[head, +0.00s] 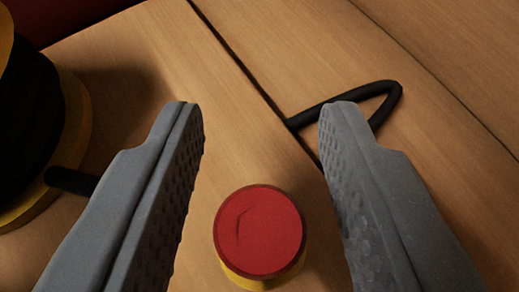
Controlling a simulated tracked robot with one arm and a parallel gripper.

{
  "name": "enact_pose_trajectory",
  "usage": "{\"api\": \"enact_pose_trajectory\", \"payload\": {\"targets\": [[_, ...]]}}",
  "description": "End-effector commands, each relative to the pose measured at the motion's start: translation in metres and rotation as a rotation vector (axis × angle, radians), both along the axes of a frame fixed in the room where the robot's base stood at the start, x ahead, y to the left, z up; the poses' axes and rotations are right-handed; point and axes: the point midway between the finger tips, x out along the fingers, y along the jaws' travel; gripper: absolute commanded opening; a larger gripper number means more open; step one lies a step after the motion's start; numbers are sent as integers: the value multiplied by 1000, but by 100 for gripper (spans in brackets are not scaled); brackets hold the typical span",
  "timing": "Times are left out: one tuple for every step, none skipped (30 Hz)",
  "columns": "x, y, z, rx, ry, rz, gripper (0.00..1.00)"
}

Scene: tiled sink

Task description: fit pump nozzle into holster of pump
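My gripper (263,106) is open, its two grey, ridged fingers wide apart with nothing held between them. A round red-topped piece with a yellow underside (258,232) shows low in the view, between the fingers and apart from both. A bent black bar (345,105) forms a narrow loop by the right fingertip, which partly covers it. I cannot tell which of these belongs to the pump nozzle, and no holster can be made out.
A round black and yellow object (35,125) stands at the left edge, cut off by the frame. A short black rod (70,181) sticks out near it. The wooden planked surface (270,50) is bare at the top middle, with dark seams.

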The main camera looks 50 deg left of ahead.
Motion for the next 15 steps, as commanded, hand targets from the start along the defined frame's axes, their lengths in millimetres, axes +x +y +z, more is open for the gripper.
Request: {"api": "enact_pose_trajectory", "payload": {"targets": [[-1, -1, 2, 1, -1, 0, 36], [-1, -3, 3, 0, -1, -1, 36], [-3, -5, 4, 0, 0, -1, 36], [-4, -7, 6, 0, 0, -1, 36], [-6, -10, 7, -1, 1, -1, 36], [-9, -13, 9, -2, 1, -2, 36], [-12, -17, 11, -1, 2, -3, 36], [-14, -20, 13, -2, 1, -2, 36], [-17, -24, 17, -1, 1, -2, 36], [-19, -27, 20, -1, -1, -3, 36], [-22, -30, 23, -1, -1, -3, 36], [-25, -34, 25, 0, 0, -3, 36], [-27, -38, 27, 0, 0, -4, 36], [-30, -41, 29, 0, 2, -4, 36], [-34, -46, 32, 0, 2, -4, 36]]}}
